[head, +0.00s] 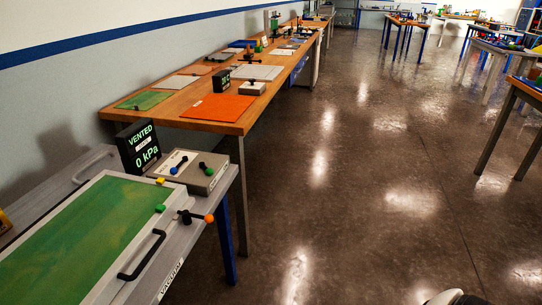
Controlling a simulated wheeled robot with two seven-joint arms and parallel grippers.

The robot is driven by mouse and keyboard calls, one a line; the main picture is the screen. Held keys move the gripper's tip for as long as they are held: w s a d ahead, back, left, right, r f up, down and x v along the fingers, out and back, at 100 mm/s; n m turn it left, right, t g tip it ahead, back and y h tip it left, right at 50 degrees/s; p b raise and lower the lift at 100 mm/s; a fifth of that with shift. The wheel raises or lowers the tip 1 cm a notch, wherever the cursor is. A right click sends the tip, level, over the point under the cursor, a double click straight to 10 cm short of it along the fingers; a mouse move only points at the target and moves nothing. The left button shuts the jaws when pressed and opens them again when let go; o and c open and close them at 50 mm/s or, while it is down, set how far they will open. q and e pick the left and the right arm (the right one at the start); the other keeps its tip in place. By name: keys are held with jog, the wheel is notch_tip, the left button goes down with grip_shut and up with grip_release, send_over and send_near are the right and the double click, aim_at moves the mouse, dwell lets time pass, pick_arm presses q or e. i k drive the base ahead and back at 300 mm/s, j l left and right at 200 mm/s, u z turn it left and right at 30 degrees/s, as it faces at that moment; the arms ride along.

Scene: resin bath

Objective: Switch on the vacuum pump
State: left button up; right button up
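A grey unit with a green top and a black handle, labelled VACUUM (172,278), stands at the lower left. A small lever with an orange knob (208,219) sticks out at its right corner. A black display (139,147) beside the box reads VENTED and 0 kPa. I cannot tell which part is the pump's switch. Neither of my grippers is in view.
A long wooden bench (215,122) with an orange sheet (218,107), a green mat (143,100) and a small lever box (252,88) runs along the left wall. The shiny floor (370,190) is clear. More tables stand at the right. A white rounded part shows at the bottom edge.

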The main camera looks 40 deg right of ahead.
aim_at(209, 171)
jog(key=i+l+z, duration=0.1)
jog(key=z, duration=0.25)
jog(key=i+z, duration=0.4)
jog(key=k, duration=0.1)
